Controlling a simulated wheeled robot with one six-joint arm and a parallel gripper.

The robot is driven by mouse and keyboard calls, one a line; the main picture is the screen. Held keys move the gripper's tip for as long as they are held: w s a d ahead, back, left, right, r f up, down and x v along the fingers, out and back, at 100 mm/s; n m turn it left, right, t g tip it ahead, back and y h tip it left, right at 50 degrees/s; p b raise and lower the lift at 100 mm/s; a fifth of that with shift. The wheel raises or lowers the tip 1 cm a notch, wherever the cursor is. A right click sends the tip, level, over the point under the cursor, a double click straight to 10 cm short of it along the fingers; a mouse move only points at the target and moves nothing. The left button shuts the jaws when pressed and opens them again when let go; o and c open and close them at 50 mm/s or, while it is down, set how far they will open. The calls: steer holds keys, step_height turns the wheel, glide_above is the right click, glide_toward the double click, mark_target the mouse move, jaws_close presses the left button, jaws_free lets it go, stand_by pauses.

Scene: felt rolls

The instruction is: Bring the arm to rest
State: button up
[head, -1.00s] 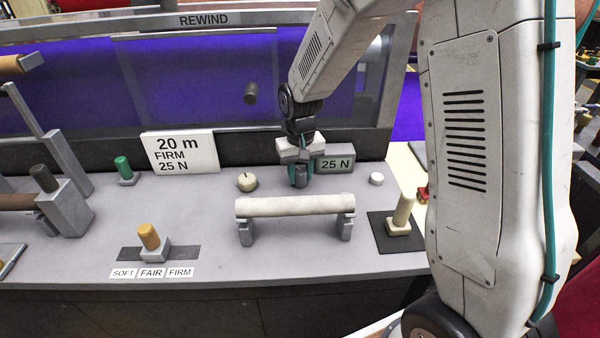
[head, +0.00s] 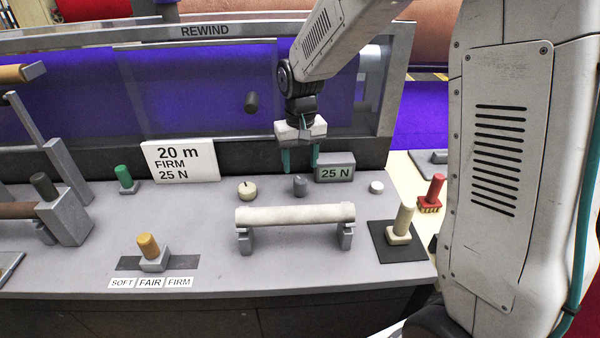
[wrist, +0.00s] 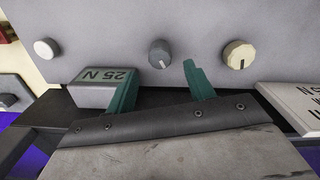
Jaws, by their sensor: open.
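My gripper (head: 300,158) is open and empty, with two teal fingers pointing down. In the head view it hangs above the back of the grey console, over a grey knob (head: 299,185). The knob stands apart from the fingers, and also shows in the wrist view (wrist: 160,53), beyond and between the fingertips (wrist: 160,80). A cream knob (head: 247,190) with a dark mark is to the left, also in the wrist view (wrist: 238,54). My arm reaches down from the top of the head view.
A "25 N" block (head: 335,168) stands close right of the fingers. A "20 m FIRM 25 N" sign (head: 181,160) is at left. A cream roll on a stand (head: 294,215) lies in front, a peg on a dark pad (head: 401,222) at right. A dark panel rises behind.

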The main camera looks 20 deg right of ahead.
steer(key=shift+r, duration=0.45)
steer(key=shift+n+g, duration=0.4)
steer(key=shift+g, duration=0.3)
steer(key=s+r, duration=0.2)
steer(key=s, duration=0.4)
steer(key=s+d+r, duration=0.1)
steer(key=s+r, duration=0.1)
steer(key=s, duration=0.3)
steer(key=s+d+r, duration=0.1)
steer(key=s+r, duration=0.1)
steer(key=s, duration=0.4)
steer(key=shift+s+r, duration=0.3)
steer(key=shift+r, duration=0.05)
steer(key=s+d+r+t, duration=0.1)
steer(key=s+r, duration=0.4)
steer(key=s, duration=0.7)
steer(key=shift+s+t, duration=0.2)
steer(key=shift+t, duration=0.7)
stand_by(1.0)
